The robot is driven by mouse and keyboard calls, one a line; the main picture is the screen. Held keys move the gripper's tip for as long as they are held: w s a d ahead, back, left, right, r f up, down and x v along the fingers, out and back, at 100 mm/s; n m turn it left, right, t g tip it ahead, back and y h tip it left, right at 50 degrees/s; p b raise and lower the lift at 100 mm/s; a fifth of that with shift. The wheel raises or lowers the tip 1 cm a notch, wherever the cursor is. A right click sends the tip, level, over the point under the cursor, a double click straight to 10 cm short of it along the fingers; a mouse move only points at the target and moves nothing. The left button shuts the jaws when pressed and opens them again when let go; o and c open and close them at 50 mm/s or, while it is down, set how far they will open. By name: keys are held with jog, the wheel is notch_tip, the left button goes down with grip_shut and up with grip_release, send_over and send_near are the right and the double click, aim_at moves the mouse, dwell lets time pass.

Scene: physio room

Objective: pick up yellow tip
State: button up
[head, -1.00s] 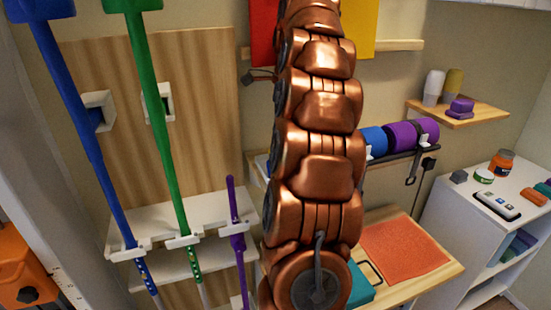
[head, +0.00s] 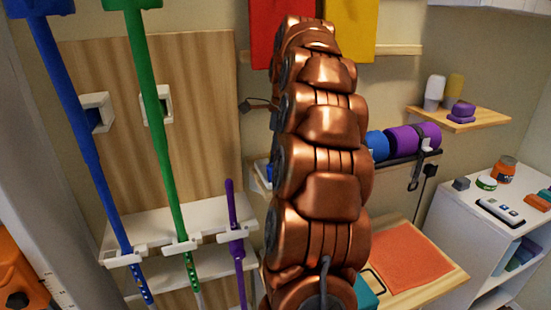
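A small upright yellow piece (head: 454,88), which looks like the yellow tip, stands on the wooden wall shelf (head: 484,122) at the right, beside a white piece (head: 434,92). My copper arm rises through the middle of the head view, left of this shelf and well apart from it. A thin dark part of my gripper (head: 259,104) shows at the arm's left side. The rest of the gripper is hidden behind the arm, so I cannot see its fingers or whether it holds anything.
A purple piece (head: 462,111) sits at the shelf's front. Below are a rail with blue and purple rolls (head: 404,140), a white cabinet (head: 472,232) with small items on top and a wooden table with an orange mat (head: 405,256). Blue and green poles (head: 165,130) stand left.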

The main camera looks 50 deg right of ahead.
jog(key=shift+c, duration=0.4)
jog(key=c, duration=0.6)
jog(key=shift+c, duration=0.2)
jog(key=shift+s+r+b, duration=0.15)
jog(key=shift+r+b, duration=0.1)
jog(key=shift+b, duration=0.35)
notch_tip(320, 180, up, 2)
notch_tip(320, 180, up, 5)
jog(key=p, duration=0.4)
jog(key=shift+p, duration=0.3)
jog(key=s+a+b, duration=0.2)
jog(key=s+a, duration=0.2)
jog(key=s, duration=0.4)
jog(key=s+a+b, duration=0.3)
jog(key=s+a, duration=0.2)
jog(key=s, duration=0.4)
jog(key=shift+a+f, duration=0.3)
jog(key=shift+s, duration=0.15)
